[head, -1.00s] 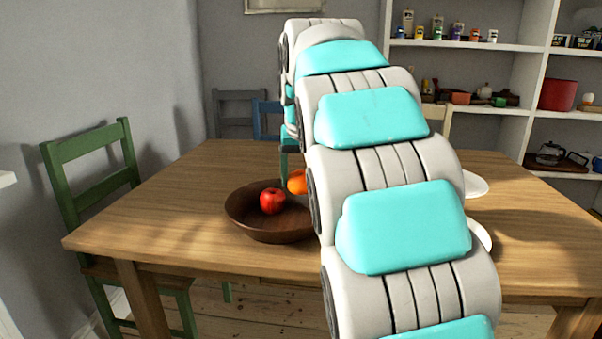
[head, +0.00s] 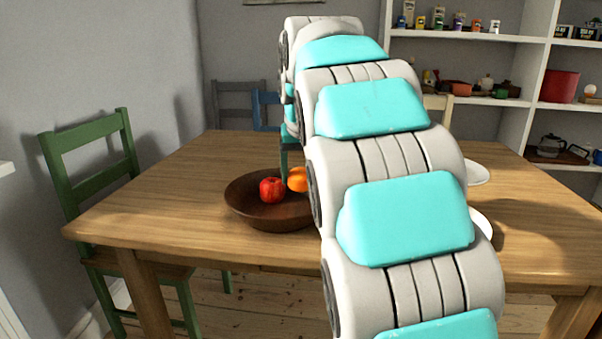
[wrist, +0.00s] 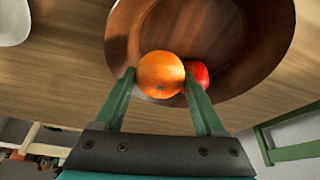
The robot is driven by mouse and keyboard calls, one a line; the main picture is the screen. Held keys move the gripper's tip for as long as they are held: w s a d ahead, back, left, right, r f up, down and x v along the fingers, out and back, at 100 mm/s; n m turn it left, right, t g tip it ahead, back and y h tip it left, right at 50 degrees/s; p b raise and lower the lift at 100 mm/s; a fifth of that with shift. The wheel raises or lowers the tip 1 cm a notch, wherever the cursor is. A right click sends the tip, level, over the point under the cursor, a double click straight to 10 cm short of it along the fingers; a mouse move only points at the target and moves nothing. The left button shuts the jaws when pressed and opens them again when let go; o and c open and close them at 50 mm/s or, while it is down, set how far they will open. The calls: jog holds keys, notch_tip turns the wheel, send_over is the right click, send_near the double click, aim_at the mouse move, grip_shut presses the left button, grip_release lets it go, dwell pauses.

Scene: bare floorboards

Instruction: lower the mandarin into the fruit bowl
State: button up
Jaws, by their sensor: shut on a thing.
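The mandarin (head: 298,179) is a bright orange ball, partly hidden behind my arm in the head view. My gripper (wrist: 159,78) is shut on the mandarin (wrist: 161,74), with one green finger on each side of it. In the head view only part of my gripper (head: 284,166) shows. The fruit bowl (head: 242,205) is wide, round and dark brown wood. In the wrist view the mandarin overlaps the near part of the bowl (wrist: 262,50). I cannot tell whether it touches the bowl.
A red apple (head: 272,190) lies in the bowl, close beside the mandarin in the wrist view. The wooden table (head: 150,215) has free room left of the bowl. White plates (head: 477,173) stand to the right, partly behind my arm. A green chair (head: 92,180) is at the left.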

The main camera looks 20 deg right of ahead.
jog(key=shift+f, duration=0.15)
jog(key=o, duration=1.4)
